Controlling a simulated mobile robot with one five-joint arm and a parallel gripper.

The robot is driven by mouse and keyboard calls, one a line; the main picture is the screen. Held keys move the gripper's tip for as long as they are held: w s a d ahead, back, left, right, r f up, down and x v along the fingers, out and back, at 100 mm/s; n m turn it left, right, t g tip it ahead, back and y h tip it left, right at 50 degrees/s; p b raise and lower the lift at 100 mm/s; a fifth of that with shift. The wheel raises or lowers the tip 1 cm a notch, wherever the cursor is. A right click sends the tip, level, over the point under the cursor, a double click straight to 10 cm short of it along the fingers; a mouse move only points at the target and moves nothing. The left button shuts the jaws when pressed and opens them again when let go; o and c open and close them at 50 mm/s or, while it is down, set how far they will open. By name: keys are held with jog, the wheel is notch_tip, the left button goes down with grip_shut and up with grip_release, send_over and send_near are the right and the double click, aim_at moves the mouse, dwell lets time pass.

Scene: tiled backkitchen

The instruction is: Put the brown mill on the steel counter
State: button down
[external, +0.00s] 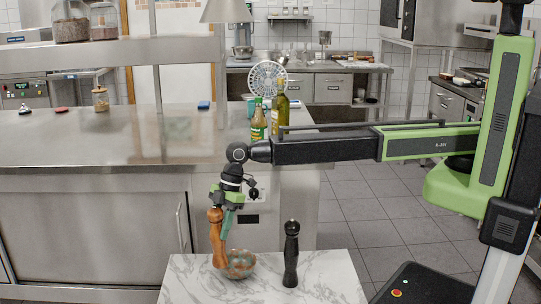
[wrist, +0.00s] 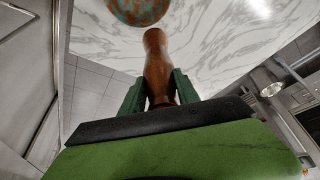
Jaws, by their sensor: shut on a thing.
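The brown mill (external: 215,240) is upright, a little tilted, at the left of the marble-topped table in the external view. My gripper (external: 226,205) is shut on its upper part from above. In the wrist view the brown mill (wrist: 157,65) stands between the two green fingers (wrist: 154,92), over or on the marble top; I cannot tell whether its base touches it. The steel counter (external: 150,140) runs behind and above the marble table, on the left of the external view.
A patterned bowl (external: 238,264) is right beside the mill, and a black mill (external: 291,254) stands further right on the marble table (external: 335,272). Bottles (external: 279,112) stand at the counter's right end. The counter's middle front is clear. A raised shelf (external: 110,52) spans above its back.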

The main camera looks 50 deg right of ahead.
jog(key=shift+w+d+r, duration=0.45)
jog(key=shift+d+r, duration=0.1)
jog(key=shift+d, duration=0.25)
jog(key=shift+p, duration=0.3)
